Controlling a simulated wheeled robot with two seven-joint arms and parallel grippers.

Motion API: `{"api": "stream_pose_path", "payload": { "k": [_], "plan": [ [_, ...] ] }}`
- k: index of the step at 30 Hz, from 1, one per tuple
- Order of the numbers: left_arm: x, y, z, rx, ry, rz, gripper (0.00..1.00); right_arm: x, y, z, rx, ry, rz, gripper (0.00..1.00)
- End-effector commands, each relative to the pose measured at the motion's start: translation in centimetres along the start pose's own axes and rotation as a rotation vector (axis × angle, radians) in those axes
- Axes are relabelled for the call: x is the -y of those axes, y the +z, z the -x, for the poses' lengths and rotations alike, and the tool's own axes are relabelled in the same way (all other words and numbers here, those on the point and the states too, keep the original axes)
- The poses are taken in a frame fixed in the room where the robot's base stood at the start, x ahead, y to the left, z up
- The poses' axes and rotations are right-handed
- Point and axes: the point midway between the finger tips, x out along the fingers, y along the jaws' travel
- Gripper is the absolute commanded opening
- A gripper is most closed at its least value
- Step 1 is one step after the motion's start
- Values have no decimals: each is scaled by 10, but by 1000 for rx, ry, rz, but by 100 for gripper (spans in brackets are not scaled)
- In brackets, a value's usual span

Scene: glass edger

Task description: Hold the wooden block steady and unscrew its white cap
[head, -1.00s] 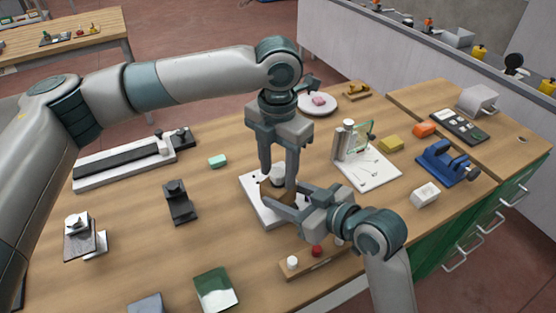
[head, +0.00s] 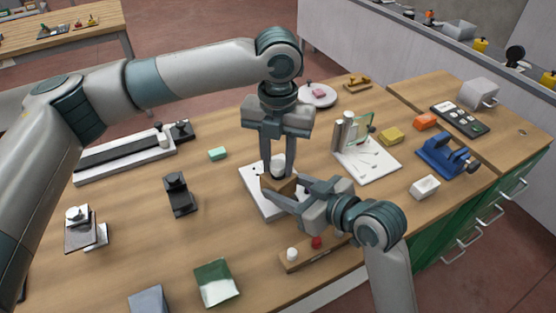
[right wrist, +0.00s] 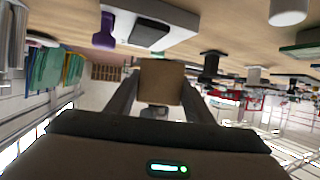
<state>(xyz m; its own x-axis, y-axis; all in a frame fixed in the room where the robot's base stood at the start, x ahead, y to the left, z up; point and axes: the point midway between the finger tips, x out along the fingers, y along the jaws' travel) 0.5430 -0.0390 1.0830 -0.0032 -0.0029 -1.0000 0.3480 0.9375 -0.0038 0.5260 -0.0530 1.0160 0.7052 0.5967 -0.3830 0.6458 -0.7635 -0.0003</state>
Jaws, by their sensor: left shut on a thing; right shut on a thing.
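The wooden block (head: 282,187) is above a white plate (head: 254,188) near the middle of the table. My right gripper (head: 283,192) comes in from the lower right and is shut on the block. In the right wrist view the block (right wrist: 161,82) sits between its two fingers. The white cap (head: 278,168) is on top of the block. My left gripper (head: 277,166) points straight down from above and is shut on the cap, one finger on each side. The fingers and the right gripper partly hide both cap and block, so I cannot see the thread.
A wooden strip with knobs (head: 318,258) lies in front of my right gripper. A white board with a glass piece (head: 372,170) stands to the right, and a black stand (head: 179,194) to the left. The table between stand and plate is clear.

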Motion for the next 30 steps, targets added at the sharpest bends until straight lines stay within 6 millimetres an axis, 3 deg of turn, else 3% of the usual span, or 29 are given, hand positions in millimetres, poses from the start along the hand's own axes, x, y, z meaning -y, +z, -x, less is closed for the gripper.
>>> {"api": "stream_pose_path", "payload": {
  "k": [30],
  "plan": [
    [0, 1, 1, -1, -1, 1561, 1, 0, 0, 0, -1, 0, 0, 0]
  ]
}}
